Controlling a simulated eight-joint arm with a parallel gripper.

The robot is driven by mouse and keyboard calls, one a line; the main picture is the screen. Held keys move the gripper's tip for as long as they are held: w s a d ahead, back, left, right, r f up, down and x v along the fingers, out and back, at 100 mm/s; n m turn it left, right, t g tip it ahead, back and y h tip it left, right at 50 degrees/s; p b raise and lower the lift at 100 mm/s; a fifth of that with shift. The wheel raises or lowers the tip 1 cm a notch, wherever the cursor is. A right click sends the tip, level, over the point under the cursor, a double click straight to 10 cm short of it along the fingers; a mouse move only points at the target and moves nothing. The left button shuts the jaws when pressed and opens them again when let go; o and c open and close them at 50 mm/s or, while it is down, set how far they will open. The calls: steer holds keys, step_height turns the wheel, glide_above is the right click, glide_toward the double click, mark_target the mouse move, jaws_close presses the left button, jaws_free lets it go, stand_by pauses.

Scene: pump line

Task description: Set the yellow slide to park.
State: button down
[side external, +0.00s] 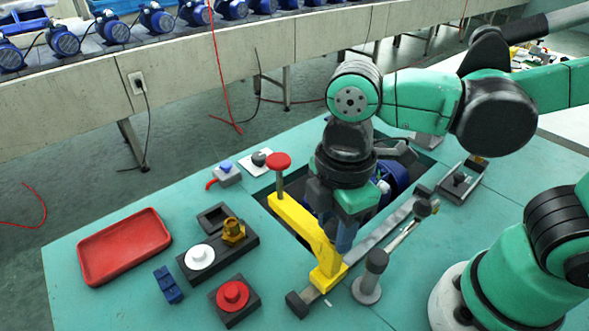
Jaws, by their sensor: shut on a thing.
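The yellow slide (327,272) sits near the front end of a grey rail (375,229) that runs diagonally across the table. Its yellow arm (295,217) reaches to the back left over a dark opening, and a post with a red round knob (278,160) stands on the arm's far end. My gripper (344,240) points down from above and is shut on the yellow slide at its upright part. My gripper's own wrist and fingers hide part of the slide. I see no readable park mark.
A blue motor (396,178) lies in the opening behind my gripper. A grey upright handle (376,262) stands right of the rail. A red tray (124,246), a dark block with white and brass parts (218,252) and a red button (233,295) are at left.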

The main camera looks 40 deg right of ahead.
steer(key=shift+a, duration=1.45)
steer(key=shift+c, duration=2.3)
jaws_free()
steer(key=shift+d, duration=0.1)
steer(key=shift+r, duration=2.85)
steer(key=w+d+f+m+t, duration=0.1)
steer(key=w+d+m+t, duration=0.2)
steer(key=d+m, duration=0.4)
steer(key=w+d+f+m+t, duration=0.2)
steer(key=w+d+m+t, duration=0.2)
steer(key=d+m, duration=0.3)
steer(key=shift+m, duration=0.5)
